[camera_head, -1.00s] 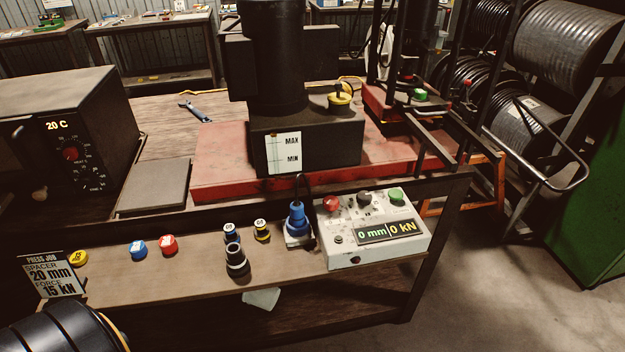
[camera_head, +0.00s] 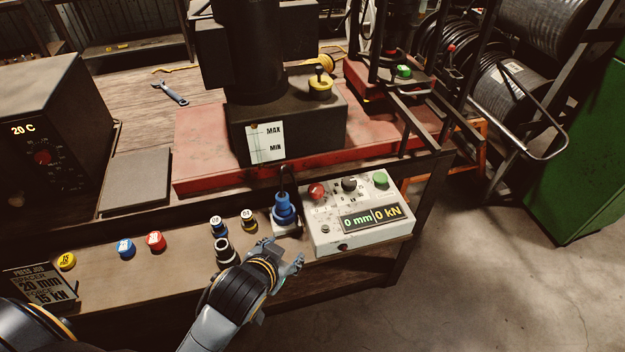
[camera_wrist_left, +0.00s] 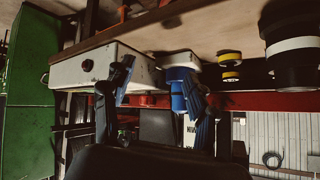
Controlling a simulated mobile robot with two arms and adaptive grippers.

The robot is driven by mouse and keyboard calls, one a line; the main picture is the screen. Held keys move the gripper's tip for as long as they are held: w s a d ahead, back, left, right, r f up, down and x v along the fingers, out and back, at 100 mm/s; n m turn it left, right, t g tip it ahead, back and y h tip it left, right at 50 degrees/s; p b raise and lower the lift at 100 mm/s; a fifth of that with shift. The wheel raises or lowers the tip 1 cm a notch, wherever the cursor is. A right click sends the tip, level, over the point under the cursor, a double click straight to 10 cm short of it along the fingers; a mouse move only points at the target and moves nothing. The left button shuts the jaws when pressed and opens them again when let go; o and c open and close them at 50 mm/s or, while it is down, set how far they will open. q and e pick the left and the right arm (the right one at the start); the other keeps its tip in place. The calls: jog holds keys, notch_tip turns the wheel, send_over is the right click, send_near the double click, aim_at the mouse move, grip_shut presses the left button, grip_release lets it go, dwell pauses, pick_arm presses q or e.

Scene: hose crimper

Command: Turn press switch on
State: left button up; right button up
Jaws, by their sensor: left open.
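The white press control box (camera_head: 330,238) stands on the right end of the front shelf. It carries a red button (camera_head: 316,191), a black knob (camera_head: 349,184), a green button (camera_head: 380,179) and a lit display (camera_head: 371,218) reading 0 mm and 0 kN. My left gripper (camera_head: 284,254) is open and empty, in front of the box's left edge and the blue plug (camera_head: 284,209). In the left wrist view, which looks upside down, the box (camera_wrist_left: 85,68) and the plug (camera_wrist_left: 180,62) lie beyond my spread fingers (camera_wrist_left: 158,75). My right gripper is not seen.
Black, blue-banded and yellow-banded cylinders (camera_head: 222,251) stand close left of my gripper. Blue and red caps (camera_head: 156,241) sit farther left, with a job sign (camera_head: 40,284). The red press base (camera_head: 205,150) rises behind the shelf. Floor at right is clear.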

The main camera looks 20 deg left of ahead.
pick_arm(q)
jog(key=w+d+r+m+t+h, duration=0.3)
jog(key=w+d+r+t, duration=0.3)
jog(key=r, duration=0.4)
jog(key=w+d+r+m+t+h, duration=0.25)
jog(key=w+d+r+t, duration=0.2)
jog(key=w+r, duration=0.45)
jog(key=s+d+r+m+g+h, duration=0.1)
jog(key=d+r+m+g+h, duration=0.1)
jog(key=d+r+m+h, duration=0.7)
jog(key=s+d+f+m+g+h, duration=0.1)
jog(key=s+d+m+g+h, duration=0.45)
jog(key=d+m+g, duration=0.7)
jog(key=m+g+y, duration=0.5)
jog(key=m+y, duration=0.2)
jog(key=y, duration=1.3)
send_near(317, 187)
notch_tip(317, 187, down, 8)
jog(key=p, duration=0.4)
jog(key=shift+w+a+p, duration=0.15)
jog(key=shift+p, duration=0.2)
jog(key=shift+f, duration=0.55)
